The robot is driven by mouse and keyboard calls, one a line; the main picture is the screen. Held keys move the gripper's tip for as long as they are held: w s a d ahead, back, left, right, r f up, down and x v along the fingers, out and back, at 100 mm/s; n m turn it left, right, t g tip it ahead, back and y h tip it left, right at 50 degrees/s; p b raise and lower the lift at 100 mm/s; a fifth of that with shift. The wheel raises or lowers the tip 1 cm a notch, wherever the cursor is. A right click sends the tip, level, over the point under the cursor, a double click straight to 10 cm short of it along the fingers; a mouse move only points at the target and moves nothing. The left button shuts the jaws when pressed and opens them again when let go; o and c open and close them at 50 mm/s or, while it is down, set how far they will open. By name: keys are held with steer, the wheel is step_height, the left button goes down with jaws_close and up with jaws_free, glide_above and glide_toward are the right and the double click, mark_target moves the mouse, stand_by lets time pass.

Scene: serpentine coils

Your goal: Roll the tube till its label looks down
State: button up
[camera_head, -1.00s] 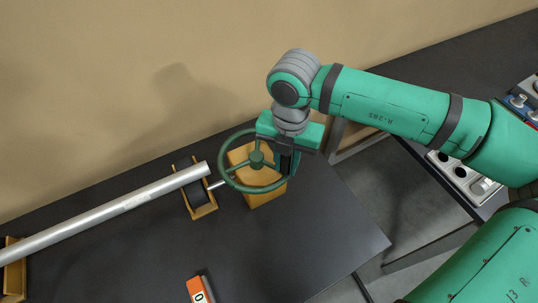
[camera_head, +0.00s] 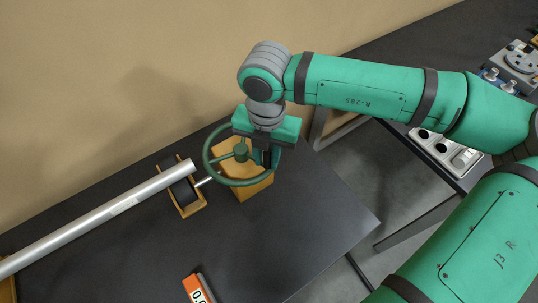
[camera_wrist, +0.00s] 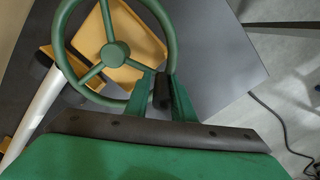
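The long silvery tube (camera_head: 85,226) lies on rollers over the dark bench, slanting up to the right. A pale patch, seemingly its label (camera_head: 124,206), shows on its upper, camera-facing side. The tube also shows at the left of the wrist view (camera_wrist: 42,112). A green handwheel (camera_head: 241,153) stands beyond the tube's right end by an orange-yellow block (camera_head: 257,190). My gripper (camera_head: 268,157) is at the wheel's right side. In the wrist view its fingers (camera_wrist: 164,92) close around the wheel's rim, with a dark piece between them. Their exact contact is partly hidden.
A yellow roller stand (camera_head: 190,206) with a dark roller supports the tube's right end. An orange-and-white numbered block (camera_head: 198,289) lies at the bench's front. The bench right of the wheel is clear to its edge. A side table with devices (camera_head: 447,149) stands at right.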

steer(key=shift+o, duration=1.1)
steer(key=shift+s+a+f, duration=0.1)
steer(key=shift+s+f, duration=0.1)
steer(key=shift+f, duration=0.1)
steer(key=shift+r, duration=0.1)
steer(key=shift+w, duration=0.15)
steer(key=shift+r, duration=0.35)
step_height(320, 180, up, 9)
steer(key=shift+r, duration=0.55)
